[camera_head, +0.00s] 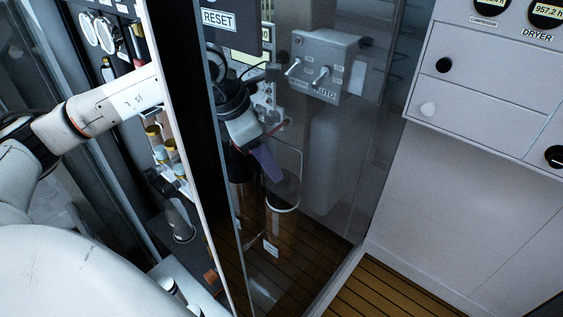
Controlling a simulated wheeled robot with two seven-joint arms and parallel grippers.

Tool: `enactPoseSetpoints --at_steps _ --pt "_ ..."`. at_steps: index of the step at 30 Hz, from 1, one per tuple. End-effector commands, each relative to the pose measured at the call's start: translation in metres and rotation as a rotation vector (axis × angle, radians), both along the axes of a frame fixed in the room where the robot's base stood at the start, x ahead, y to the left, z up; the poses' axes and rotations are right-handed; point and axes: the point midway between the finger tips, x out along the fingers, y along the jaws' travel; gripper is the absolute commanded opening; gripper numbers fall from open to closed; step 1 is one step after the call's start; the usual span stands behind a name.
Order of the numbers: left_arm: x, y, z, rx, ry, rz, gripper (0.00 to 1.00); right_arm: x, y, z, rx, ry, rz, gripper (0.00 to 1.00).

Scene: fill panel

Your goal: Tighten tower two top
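My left arm comes in from the left and passes behind a pale upright edge. A dark wrist and white link show beyond it behind the glass, ending near a purple piece that may be my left gripper (266,164); its fingers are not clear. Which one is tower two, I cannot tell. Contact between the purple piece and a tower top is unclear. My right gripper is not in view.
A glass pane and black upright frame (195,120) stand before the towers. A grey switch box (325,68) with two toggles is above right. A white dryer cabinet (490,85) is at right. Several small fittings (170,150) line the left panel. Slatted floor (385,292) is clear below.

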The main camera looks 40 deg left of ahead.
Motion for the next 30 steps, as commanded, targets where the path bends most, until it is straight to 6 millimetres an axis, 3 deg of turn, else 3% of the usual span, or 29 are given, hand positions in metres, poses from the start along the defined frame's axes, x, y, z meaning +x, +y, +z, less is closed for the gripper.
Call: enactPoseSetpoints --at_steps 2,6,12,23,30 --pt "0.013 -0.009 0.005 -0.004 -0.001 -0.003 0.47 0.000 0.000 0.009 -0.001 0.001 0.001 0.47" --pt "0.020 -0.012 -0.023 0.000 0.006 -0.001 0.47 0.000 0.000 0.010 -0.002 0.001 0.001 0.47" --pt "0.027 -0.015 -0.042 0.001 0.002 0.000 0.47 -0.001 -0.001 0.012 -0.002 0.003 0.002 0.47" --pt "0.029 -0.015 -0.047 0.001 0.001 -0.001 0.47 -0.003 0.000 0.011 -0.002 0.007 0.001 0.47" --pt "0.029 -0.015 -0.046 0.001 0.001 -0.001 0.06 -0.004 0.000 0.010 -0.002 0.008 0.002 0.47"
